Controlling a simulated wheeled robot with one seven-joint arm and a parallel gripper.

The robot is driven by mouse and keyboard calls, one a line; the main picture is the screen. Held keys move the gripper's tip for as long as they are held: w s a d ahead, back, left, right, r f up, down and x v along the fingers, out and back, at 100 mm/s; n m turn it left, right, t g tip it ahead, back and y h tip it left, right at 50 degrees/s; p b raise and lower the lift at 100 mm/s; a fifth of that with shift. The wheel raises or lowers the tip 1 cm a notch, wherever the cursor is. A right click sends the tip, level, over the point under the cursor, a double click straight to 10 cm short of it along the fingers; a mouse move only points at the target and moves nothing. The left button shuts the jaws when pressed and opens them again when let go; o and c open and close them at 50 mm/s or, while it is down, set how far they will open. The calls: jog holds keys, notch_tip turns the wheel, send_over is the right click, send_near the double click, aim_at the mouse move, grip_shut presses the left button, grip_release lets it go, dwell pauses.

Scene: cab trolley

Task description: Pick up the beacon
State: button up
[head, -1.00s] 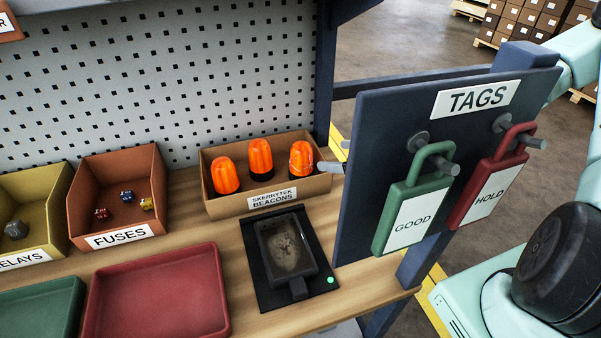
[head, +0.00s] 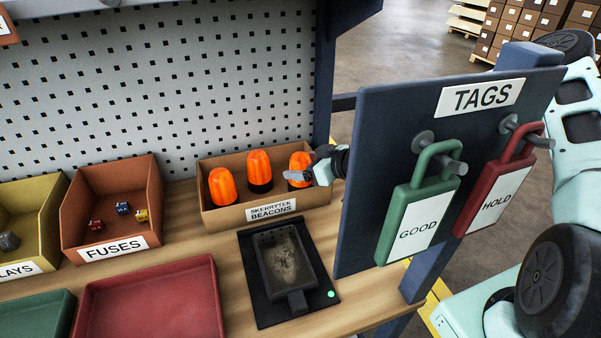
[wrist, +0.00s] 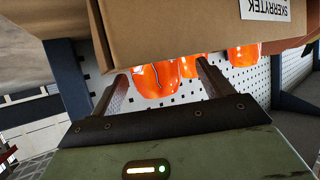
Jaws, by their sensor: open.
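Three orange beacons with dark bases stand in a brown cardboard bin (head: 225,216) labelled SKERRYTEK BEACONS: a left one (head: 222,187), a middle one (head: 258,170) and a right one (head: 300,163). My gripper (head: 299,177) reaches in from behind the tag board, close to the right beacon. In the wrist view my gripper (wrist: 161,74) is open, its two fingers apart with an orange beacon (wrist: 158,79) seen between them. The bin (wrist: 180,35) hides part of that beacon. I cannot tell whether the fingers touch it.
A dark tag board (head: 375,130) with green GOOD (head: 419,210) and red HOLD (head: 492,200) tags stands right of the bin and hides part of my arm. A black tray fixture (head: 262,305) with a green light sits in front. A fuses bin (head: 85,220) stands left.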

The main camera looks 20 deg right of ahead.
jog(key=shift+d+p+x, duration=0.2)
jog(key=shift+p+x, duration=0.4)
jog(key=shift+x, duration=1.4)
jog(key=c, duration=1.2)
jog(key=shift+o, duration=0.2)
jog(key=shift+w, duration=0.1)
jog(key=shift+r, duration=0.1)
